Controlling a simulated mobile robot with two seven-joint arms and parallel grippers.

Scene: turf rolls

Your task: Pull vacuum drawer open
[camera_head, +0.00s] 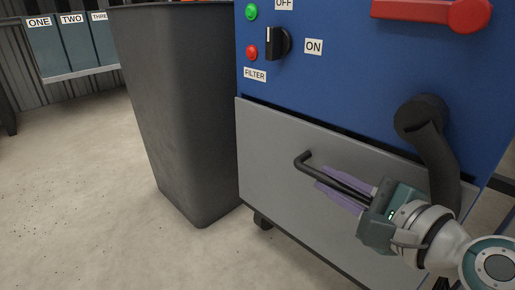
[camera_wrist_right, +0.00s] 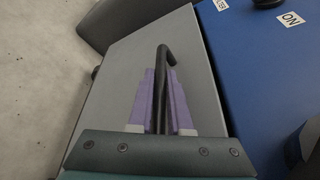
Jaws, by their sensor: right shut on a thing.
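The vacuum drawer (camera_head: 275,170) is a grey front panel at the bottom of the blue vacuum machine (camera_head: 345,95). A dark gap shows along its top edge. It carries a black bar handle (camera_head: 307,158). My right gripper (camera_head: 340,190) comes in from the lower right, and its purple fingers are shut on the handle. In the right wrist view the handle (camera_wrist_right: 163,60) runs between the two purple fingers (camera_wrist_right: 160,100), with its bent end sticking out beyond them. The handle's other end is hidden by my gripper. My left gripper is not in view.
A tall dark bin (camera_head: 180,110) stands just left of the machine. A black hose (camera_head: 435,150) hangs from the machine's front, close to my right wrist. A knob (camera_head: 277,43) and red lever (camera_head: 430,12) are above. Concrete floor (camera_head: 90,190) at left is clear.

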